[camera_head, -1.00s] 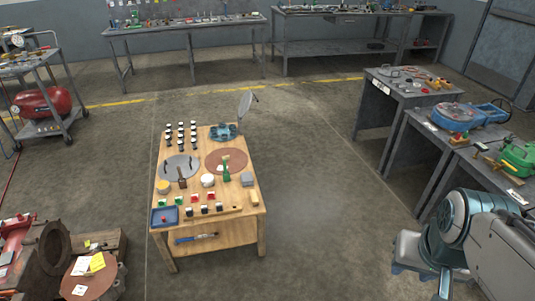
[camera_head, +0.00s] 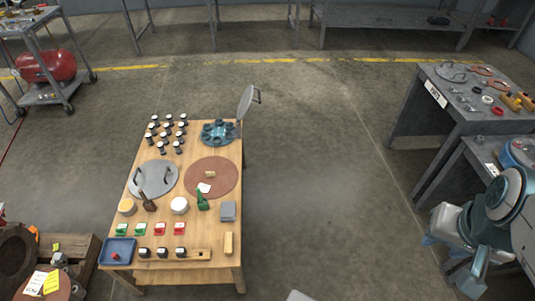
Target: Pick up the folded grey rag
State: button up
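The folded grey rag looks to be the small flat grey block (camera_head: 228,211) near the right edge of the wooden table (camera_head: 218,271). It lies beside the green bottle (camera_head: 202,201) and behind a tan block (camera_head: 229,243). Part of my arm shows at the right edge of the picture, well away from the table. My gripper's fingers cannot be made out. A small pale grey shape of unclear identity shows at the bottom edge, right of the table.
Grey workbenches (camera_head: 470,115) stand at the right. The floor (camera_head: 310,200) between table and benches is clear.

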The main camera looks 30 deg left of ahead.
aim_at(228, 208)
jog(key=i, duration=2.7)
jog(key=u, duration=4.05)
jog(key=i, duration=1)
